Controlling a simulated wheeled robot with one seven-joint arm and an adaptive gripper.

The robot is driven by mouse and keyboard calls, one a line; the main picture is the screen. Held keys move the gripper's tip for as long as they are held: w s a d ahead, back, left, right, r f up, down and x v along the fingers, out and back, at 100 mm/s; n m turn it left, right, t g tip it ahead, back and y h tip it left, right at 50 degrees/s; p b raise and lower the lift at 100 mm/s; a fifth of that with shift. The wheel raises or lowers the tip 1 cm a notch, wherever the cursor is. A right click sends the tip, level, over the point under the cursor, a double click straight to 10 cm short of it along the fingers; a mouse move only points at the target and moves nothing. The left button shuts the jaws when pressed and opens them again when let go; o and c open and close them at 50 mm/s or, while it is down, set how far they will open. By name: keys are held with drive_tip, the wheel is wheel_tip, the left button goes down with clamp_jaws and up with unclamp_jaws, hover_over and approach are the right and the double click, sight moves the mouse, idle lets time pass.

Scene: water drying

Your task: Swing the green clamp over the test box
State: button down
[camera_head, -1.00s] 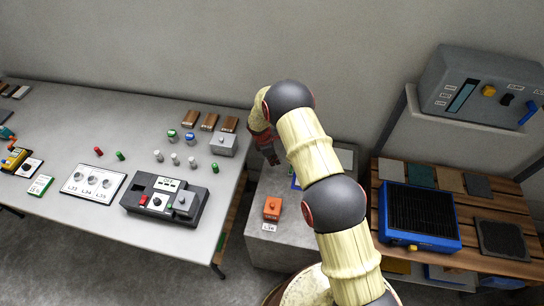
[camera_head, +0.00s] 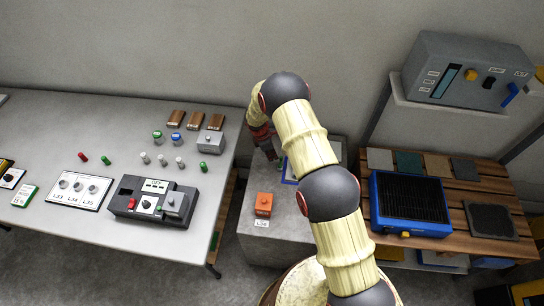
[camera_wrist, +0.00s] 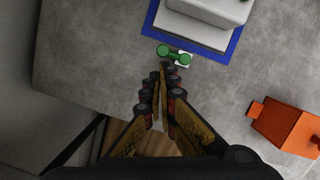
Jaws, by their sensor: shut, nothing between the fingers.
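The green clamp (camera_wrist: 174,55) shows in the wrist view as a short bar with two round knobs, at the edge of a blue-bordered plate (camera_wrist: 235,45). A pale grey box (camera_wrist: 215,8), apparently the test box, sits on that plate and is cut off by the top edge. The clamp lies beside the box, not over it. My gripper (camera_wrist: 165,68) is shut and empty, its tips just short of the clamp in the picture; I cannot tell if they touch. In the head view my gripper (camera_head: 273,152) is at the grey bench, and my arm hides the clamp and most of the box.
An orange box (camera_head: 264,204) stands on the grey bench (camera_head: 262,235), also in the wrist view (camera_wrist: 288,126). A white table (camera_head: 75,140) with a dark device (camera_head: 150,203) is left. A blue-framed grill (camera_head: 410,203) on a wooden table is right. A grey control box (camera_head: 467,70) stands above.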

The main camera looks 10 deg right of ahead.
drive_tip(key=shift+w+d+m+g+b, duration=0.15)
drive_tip(key=shift+d+m+b, duration=0.1)
drive_tip(key=shift+m, duration=0.35)
drive_tip(key=shift+w+d+m+g+b, duration=0.15)
drive_tip(key=shift+d+m+b, duration=0.05)
drive_tip(key=shift+m, duration=0.4)
drive_tip(key=shift+w+d+f+m+g+b, duration=0.15)
drive_tip(key=shift+d+m+g+b, duration=0.2)
drive_tip(key=shift+m, duration=0.75)
drive_tip(key=m, duration=0.2)
drive_tip(key=d+m+b, duration=0.1)
drive_tip(key=shift+d+m+g+y, duration=0.3)
drive_tip(key=shift+m+g+y, duration=0.05)
drive_tip(key=shift+m+y, duration=0.05)
drive_tip(key=shift+d+m+y+b, duration=0.2)
drive_tip(key=shift+d+m, duration=0.2)
drive_tip(key=shift+m, duration=0.55)
drive_tip(key=shift+d+m+y+b, duration=0.15)
drive_tip(key=shift+d+m, duration=0.25)
drive_tip(key=shift+m, duration=0.55)
drive_tip(key=shift+s+d+m+g+y, duration=0.25)
drive_tip(key=shift+s+d+m, duration=0.1)
drive_tip(key=shift+m, duration=0.65)
drive_tip(key=shift+s+d+m+g+y, duration=0.2)
drive_tip(key=shift+s+d+m, duration=0.1)
drive_tip(key=shift+m, duration=0.7)
drive_tip(key=shift+a, duration=0.15)
drive_tip(key=shift+s+a, duration=0.5)
drive_tip(key=shift+a, duration=0.05)
